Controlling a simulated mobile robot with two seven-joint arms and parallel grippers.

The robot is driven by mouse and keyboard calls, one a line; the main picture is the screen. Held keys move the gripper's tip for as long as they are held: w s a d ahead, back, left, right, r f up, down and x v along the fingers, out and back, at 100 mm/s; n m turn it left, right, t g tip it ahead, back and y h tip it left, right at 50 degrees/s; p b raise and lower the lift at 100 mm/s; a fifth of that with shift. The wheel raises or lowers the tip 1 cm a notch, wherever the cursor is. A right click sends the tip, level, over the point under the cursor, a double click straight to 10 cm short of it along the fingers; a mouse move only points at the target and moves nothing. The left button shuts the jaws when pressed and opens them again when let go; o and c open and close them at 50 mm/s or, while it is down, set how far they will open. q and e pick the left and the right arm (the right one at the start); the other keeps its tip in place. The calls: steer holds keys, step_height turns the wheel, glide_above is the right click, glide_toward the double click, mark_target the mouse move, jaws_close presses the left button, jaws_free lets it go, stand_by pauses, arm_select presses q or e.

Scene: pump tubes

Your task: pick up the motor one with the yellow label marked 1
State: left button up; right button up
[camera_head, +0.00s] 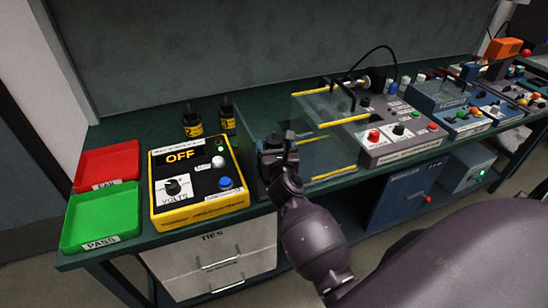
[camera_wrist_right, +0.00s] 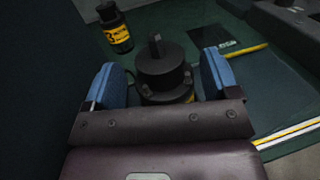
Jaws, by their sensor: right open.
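In the right wrist view, a black cylindrical motor (camera_wrist_right: 163,72) with a short shaft on top stands between my open blue finger pads. Small gaps show beside it. Only a sliver of yellow shows low on it, so its number is hidden. Another black motor (camera_wrist_right: 115,30) with a yellow label, seemingly marked 3, stands farther off. In the head view, two yellow-labelled motors stand behind the tester, one left (camera_head: 192,122) and one right (camera_head: 227,114); their numbers are unclear.
The yellow tester (camera_head: 232,201) reads OFF. A red FAIL tray (camera_head: 107,164) and a green PASS tray (camera_head: 101,215) lie at the left. The clear box with yellow edges (camera_head: 331,174) and a grey control panel (camera_head: 400,145) crowd the right. A wall (camera_head: 200,50) closes the back.

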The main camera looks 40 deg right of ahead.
steer(key=shift+x, duration=1.45)
jaws_close()
steer(key=shift+r, duration=0.2)
